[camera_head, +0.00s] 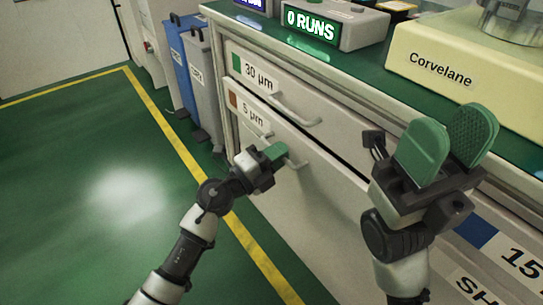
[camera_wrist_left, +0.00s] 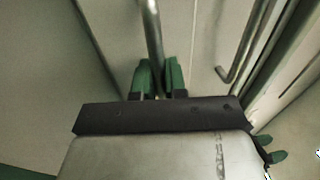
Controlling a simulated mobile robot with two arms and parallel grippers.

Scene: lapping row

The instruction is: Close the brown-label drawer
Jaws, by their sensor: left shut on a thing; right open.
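The brown-label drawer (camera_head: 314,183), marked 5 µm beside a brown square, is in the cabinet front below the green-label 30 µm drawer. A dark gap runs along its top edge; how far out it stands is hard to tell. My left gripper (camera_head: 279,154) is shut on its bar handle (camera_head: 294,164). In the left wrist view the green fingers (camera_wrist_left: 160,78) sit on either side of the handle bar (camera_wrist_left: 152,35). My right gripper (camera_head: 447,138) is open and empty, raised in front of the cabinet at the right.
The green-label drawer (camera_head: 330,100) has its own handle just above. A blue-label drawer (camera_head: 495,245) is at lower right. Blue and grey bins (camera_head: 200,75) stand left; the green floor there is clear.

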